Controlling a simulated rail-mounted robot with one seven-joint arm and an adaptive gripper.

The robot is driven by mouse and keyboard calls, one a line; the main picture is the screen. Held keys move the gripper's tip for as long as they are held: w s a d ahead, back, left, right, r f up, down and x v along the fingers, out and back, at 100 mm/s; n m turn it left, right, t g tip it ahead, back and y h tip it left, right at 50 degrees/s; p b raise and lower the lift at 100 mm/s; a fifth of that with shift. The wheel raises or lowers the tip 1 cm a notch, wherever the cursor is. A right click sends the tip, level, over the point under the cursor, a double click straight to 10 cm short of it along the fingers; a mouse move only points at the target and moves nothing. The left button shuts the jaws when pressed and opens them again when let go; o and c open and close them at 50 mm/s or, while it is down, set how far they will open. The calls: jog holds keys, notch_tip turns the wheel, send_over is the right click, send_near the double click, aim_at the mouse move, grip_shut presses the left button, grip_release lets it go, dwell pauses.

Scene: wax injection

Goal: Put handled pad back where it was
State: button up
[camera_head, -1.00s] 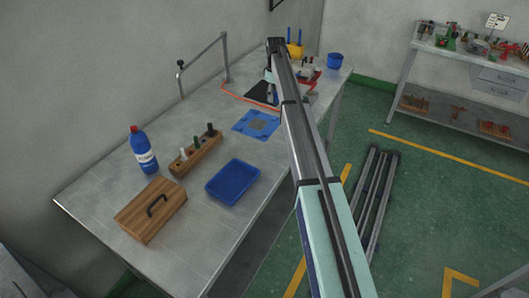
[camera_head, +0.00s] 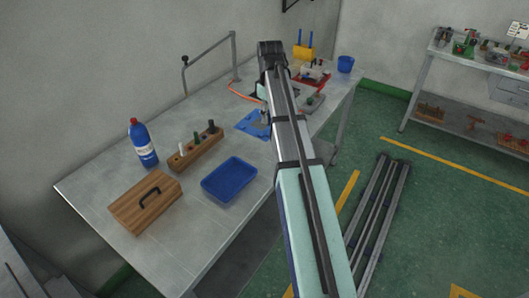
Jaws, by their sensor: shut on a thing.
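My gripper (camera_head: 264,116) is at the far end of my arm, over the blue square mat (camera_head: 247,123) on the long grey table. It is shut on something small. My arm and the distance hide most of what it holds, so I cannot make out the handled pad's shape or whether it touches the mat. The mat's right part is hidden behind my arm. An orange-edged area (camera_head: 236,92) lies behind the mat, partly covered by my arm.
A blue tray (camera_head: 230,181), a wooden holder with several pegs (camera_head: 194,153), a blue bottle (camera_head: 143,146) and a wooden box with a black handle (camera_head: 145,204) stand nearer. A metal rail (camera_head: 209,62) rises at the wall side. A grey piece (camera_head: 312,104) lies right of my arm.

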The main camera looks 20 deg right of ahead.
aim_at(269, 157)
notch_tip(269, 157, down, 17)
jog(key=p, duration=0.3)
jog(key=shift+f+p, duration=0.15)
jog(key=shift+p, duration=0.25)
jog(key=shift+f, duration=0.15)
jog(key=o, duration=1.1)
notch_tip(269, 157, up, 12)
jog(key=b, duration=0.3)
jog(key=shift+b, duration=0.3)
